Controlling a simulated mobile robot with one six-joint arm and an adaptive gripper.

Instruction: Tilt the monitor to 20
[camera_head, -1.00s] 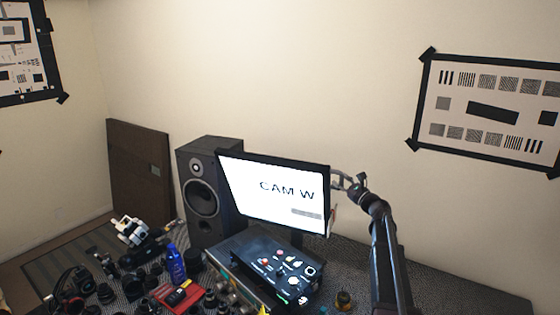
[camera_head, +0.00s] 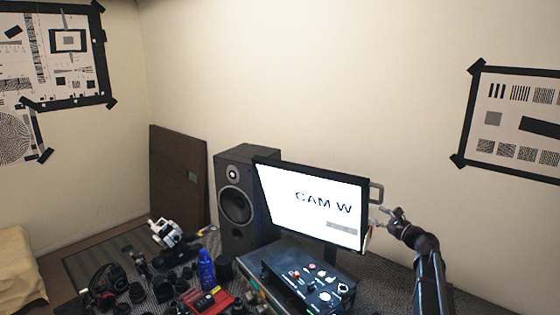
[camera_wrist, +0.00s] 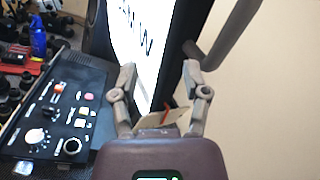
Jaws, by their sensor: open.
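The monitor (camera_head: 310,207) has a black frame and a lit white screen reading "CAM W". It leans slightly; its exact angle cannot be read. A grey handle (camera_head: 376,193) sticks out from its right edge. My gripper (camera_head: 377,217) is open beside that edge, below the handle. In the wrist view, my gripper (camera_wrist: 158,84) has its fingers spread, with the monitor's edge (camera_wrist: 173,55) lying beyond the gap between them. The grey handle (camera_wrist: 230,38) passes outside the right finger. A beige plate (camera_wrist: 160,119) with a red mark shows between the fingers, its markings unreadable.
A black control box (camera_head: 305,278) with knobs stands before the monitor. A speaker (camera_head: 238,200) stands left of it. A blue bottle (camera_head: 206,268), a red box (camera_head: 208,302) and several lens parts crowd the bench at left.

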